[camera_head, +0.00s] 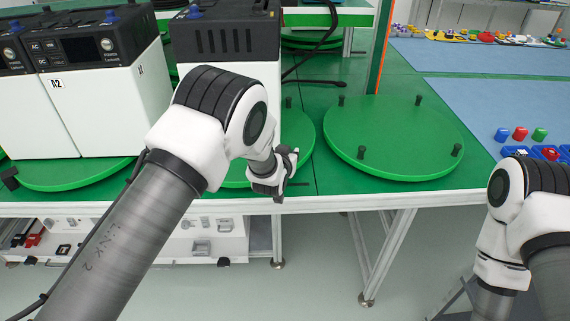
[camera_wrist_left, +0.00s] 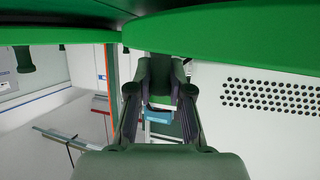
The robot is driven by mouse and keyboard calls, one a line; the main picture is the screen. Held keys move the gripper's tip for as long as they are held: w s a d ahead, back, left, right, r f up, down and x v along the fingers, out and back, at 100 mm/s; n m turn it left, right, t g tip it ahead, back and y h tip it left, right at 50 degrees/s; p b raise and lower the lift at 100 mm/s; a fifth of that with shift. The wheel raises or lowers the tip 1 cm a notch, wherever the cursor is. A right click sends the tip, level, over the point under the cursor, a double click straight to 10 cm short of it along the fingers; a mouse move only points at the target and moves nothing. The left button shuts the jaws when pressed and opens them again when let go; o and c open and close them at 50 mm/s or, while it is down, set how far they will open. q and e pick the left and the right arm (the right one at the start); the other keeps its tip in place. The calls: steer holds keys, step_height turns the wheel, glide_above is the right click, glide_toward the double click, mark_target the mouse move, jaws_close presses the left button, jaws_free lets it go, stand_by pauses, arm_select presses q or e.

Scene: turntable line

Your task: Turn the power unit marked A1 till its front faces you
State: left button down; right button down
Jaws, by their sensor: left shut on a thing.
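A white power unit (camera_head: 228,42) with a black slotted top stands on a green turntable (camera_head: 301,130). My left arm covers much of its near side, and I see no mark on it. In the left wrist view, which looks upside down, a white panel with rows of dark holes (camera_wrist_left: 268,93) shows beside the green disc (camera_wrist_left: 240,37). My left gripper (camera_head: 277,178) is at the near rim of this turntable. It is shut on what looks like a dark rim peg (camera_wrist_left: 177,70), mostly hidden by the fingers. My right gripper is out of view.
A unit marked A2 (camera_head: 100,105) stands on the left turntable (camera_head: 75,178). An empty turntable with upright pegs (camera_head: 395,135) is to the right. A black cable (camera_head: 315,81) lies behind. Blue mats (camera_head: 500,105) and small coloured parts are at the far right.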

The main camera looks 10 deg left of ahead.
arm_select(q)
steer(key=shift+w+d+f, duration=0.1)
steer(key=shift+d, duration=0.05)
steer(key=c, duration=1.1)
jaws_free()
steer(key=shift+o, duration=0.2)
steer(key=v, duration=0.7)
steer(key=shift+s, duration=0.25)
steer(key=shift+d, duration=0.1)
